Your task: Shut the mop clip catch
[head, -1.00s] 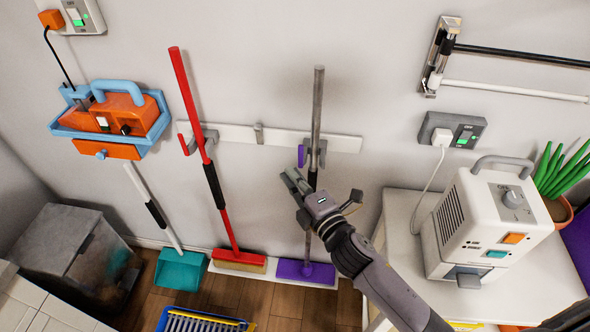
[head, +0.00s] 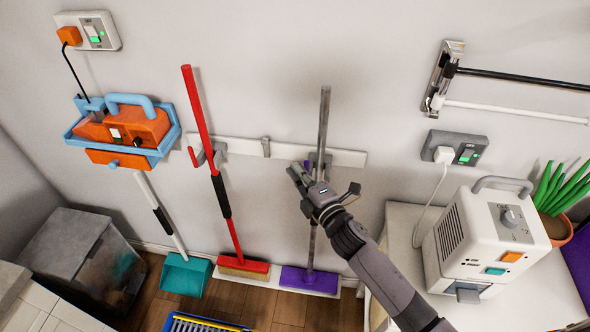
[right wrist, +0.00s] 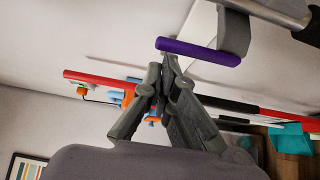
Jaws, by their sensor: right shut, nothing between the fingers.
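The mop (head: 324,115) hangs upright on the wall rail, with a grey handle and a purple head (head: 310,280). Its grey clip (right wrist: 235,32) carries a purple catch (right wrist: 198,51), which sticks out sideways from the clip in the right wrist view. In the head view the catch is mostly hidden by my right gripper (head: 295,173). That gripper is shut and empty, just in front of the clip. In the right wrist view its fingertips (right wrist: 165,62) are at the catch's lower edge; I cannot tell whether they touch. My left gripper is not in view.
A red broom (head: 200,120) hangs left of the mop on the white rail (head: 240,146). A white machine (head: 480,240) stands on a white cabinet to the right. A rail bracket (head: 440,80) is at upper right.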

